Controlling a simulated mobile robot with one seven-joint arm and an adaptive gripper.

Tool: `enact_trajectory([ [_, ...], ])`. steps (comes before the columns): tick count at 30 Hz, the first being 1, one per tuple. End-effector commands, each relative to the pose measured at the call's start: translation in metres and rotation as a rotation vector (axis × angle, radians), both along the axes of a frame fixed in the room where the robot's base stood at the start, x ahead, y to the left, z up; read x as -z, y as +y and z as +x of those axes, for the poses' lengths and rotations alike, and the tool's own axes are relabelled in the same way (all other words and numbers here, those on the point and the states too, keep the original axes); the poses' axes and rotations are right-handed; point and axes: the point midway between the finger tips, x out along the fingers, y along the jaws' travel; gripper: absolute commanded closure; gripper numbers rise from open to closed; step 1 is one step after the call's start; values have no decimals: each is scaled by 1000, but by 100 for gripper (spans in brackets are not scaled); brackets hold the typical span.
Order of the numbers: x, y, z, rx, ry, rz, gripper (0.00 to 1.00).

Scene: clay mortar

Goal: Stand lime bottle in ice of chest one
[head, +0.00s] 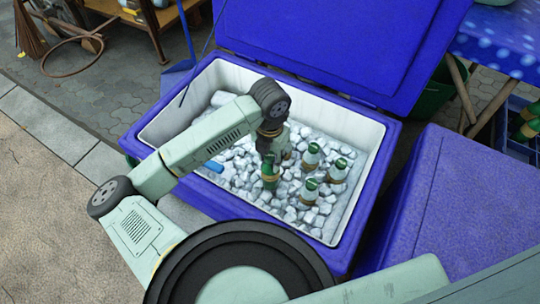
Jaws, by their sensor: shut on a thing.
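The open blue chest (143,150) has a white lining and holds a bed of ice (240,185). My gripper (270,156) reaches down into it and is shut on a green bottle (269,178), taken as the lime bottle. This bottle is about upright, with its lower end at the ice; whether it touches or sits in the ice is hard to tell. My gripper partly hides its upper part. Three other green-topped bottles stand in the ice to its right: one at the back (312,153), one at the right (338,171) and one in front (309,190).
The chest's raised lid (330,40) stands behind it. A small blue object (213,166) lies on the ice at the left. A closed blue chest (450,200) stands at the right, near a crate (518,140) with bottles. Paving lies left.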

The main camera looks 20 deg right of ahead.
Motion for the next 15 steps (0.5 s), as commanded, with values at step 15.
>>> enact_trajectory([
  [15,59,0,0,1,-1,0,93],
])
